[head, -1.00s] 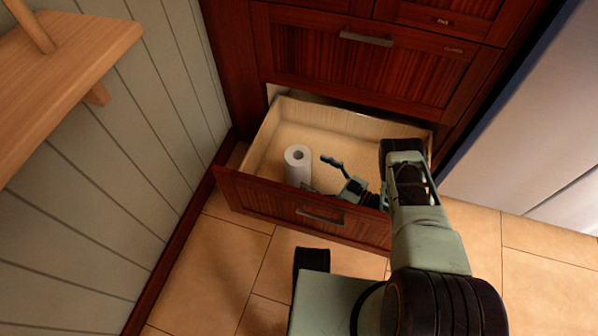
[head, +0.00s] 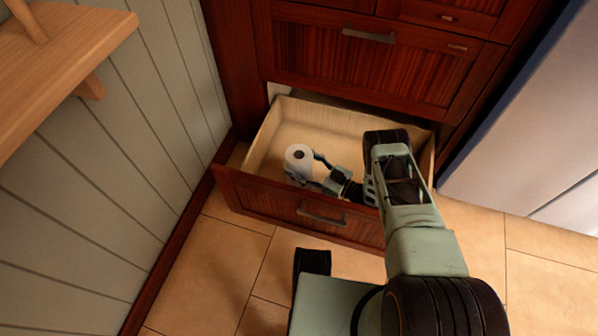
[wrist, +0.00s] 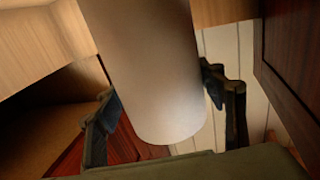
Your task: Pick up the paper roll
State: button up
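My gripper (head: 313,172) reaches in from the right with one finger on each side of the roll. In the wrist view my gripper's (wrist: 165,105) two pads lie against the roll's left and right edges, so it looks shut on it. The roll's base is partly hidden in the head view.
The cabinet (head: 370,65) rises behind. A plank wall (head: 110,190) and wooden shelf (head: 60,50) are at left, a grey appliance (head: 530,130) at right. The drawer's back is bare.

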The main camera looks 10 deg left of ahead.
jog(key=c, duration=1)
jog(key=shift+c, duration=0.2)
jog(key=shift+r, duration=0.1)
